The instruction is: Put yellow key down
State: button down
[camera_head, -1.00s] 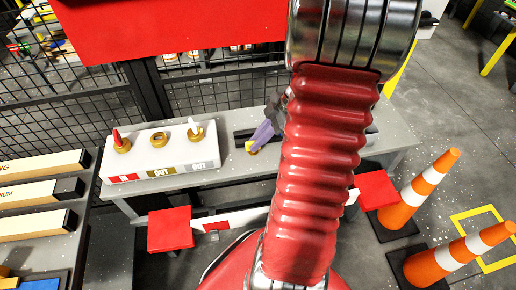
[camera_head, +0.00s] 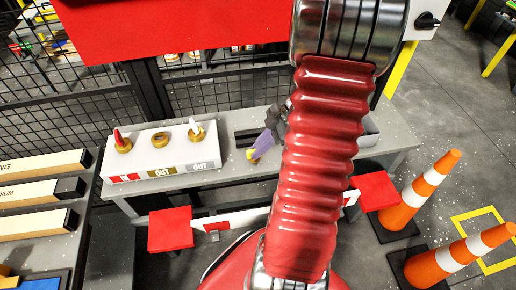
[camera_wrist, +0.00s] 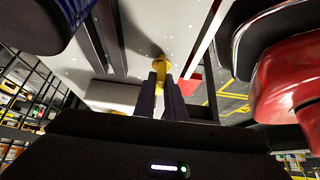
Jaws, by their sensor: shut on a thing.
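My gripper (camera_head: 256,150), with purple fingers, is shut on the yellow key (camera_head: 252,156) over the grey table, right of the white key block. In the wrist view the yellow key (camera_wrist: 161,70) stands out between the two fingertips (camera_wrist: 161,86), with the pale tabletop behind it. I cannot tell whether the key touches the table. The white block (camera_head: 165,160) has three brass rings. A red key (camera_head: 118,138) is in the left ring, a white key (camera_head: 195,127) in the right ring, and the middle ring (camera_head: 160,139) is empty.
The grey table (camera_head: 232,165) has bare room between the block and my gripper. A dark slotted part lies behind my gripper, and my red arm hides the table to its right. A mesh fence (camera_head: 215,95) stands behind. Orange cones (camera_head: 425,190) stand on the floor at right.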

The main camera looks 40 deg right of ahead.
jog(key=c, duration=1.8)
grip_release()
jog(key=shift+r, duration=0.1)
jog(key=v, duration=1.1)
jog(key=shift+s+d+r, duration=0.2)
jog(key=shift+d+r, duration=0.05)
jog(key=shift+r, duration=0.05)
